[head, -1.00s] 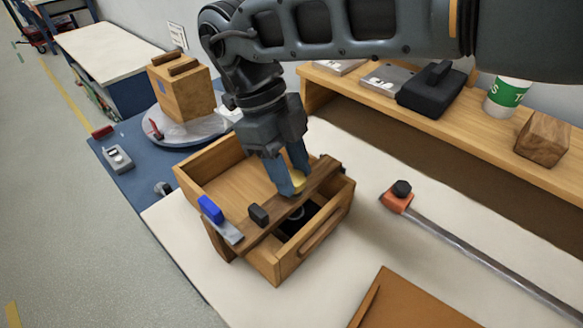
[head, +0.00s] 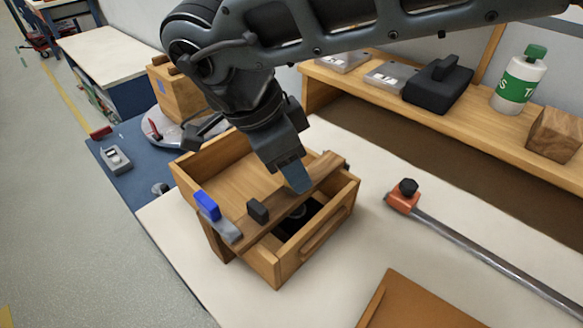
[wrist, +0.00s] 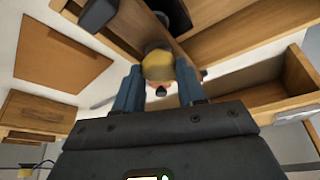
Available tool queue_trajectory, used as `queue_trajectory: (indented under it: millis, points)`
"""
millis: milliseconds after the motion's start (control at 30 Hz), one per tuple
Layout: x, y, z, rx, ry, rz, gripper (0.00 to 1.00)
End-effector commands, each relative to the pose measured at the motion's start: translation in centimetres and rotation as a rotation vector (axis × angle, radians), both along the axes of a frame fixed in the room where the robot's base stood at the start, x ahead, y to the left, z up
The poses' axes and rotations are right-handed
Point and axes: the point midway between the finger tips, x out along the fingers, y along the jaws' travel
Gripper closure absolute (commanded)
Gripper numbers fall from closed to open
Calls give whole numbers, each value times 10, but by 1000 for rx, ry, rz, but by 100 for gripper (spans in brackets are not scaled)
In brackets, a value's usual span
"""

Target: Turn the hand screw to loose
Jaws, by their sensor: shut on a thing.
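The hand screw shows as a round yellow knob (wrist: 158,66) in the wrist view, between my two blue fingers. It sits at the wooden bar (head: 277,208) that lies across the open wooden drawer box (head: 205,158). My gripper (head: 296,180) points down at the bar and is shut on the knob. In the head view one blue finger faces the camera and hides the knob. A black block (head: 258,211) and a blue-handled grey clamp (head: 215,215) sit along the bar to the left.
A bar clamp with an orange head (head: 403,202) lies on the white table to the right. A brown board (head: 425,305) lies in front. The shelf behind holds a black case (head: 438,88), a green-and-white bottle (head: 518,82) and a wooden block (head: 555,135).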

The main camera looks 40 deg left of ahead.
Motion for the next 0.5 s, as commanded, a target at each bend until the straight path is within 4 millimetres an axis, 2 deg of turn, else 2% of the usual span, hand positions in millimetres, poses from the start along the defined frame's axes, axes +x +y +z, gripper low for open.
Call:
queue_trajectory:
  millis: [500]
  points:
    - [0, -4, -3, 4, -1, 487, 91]
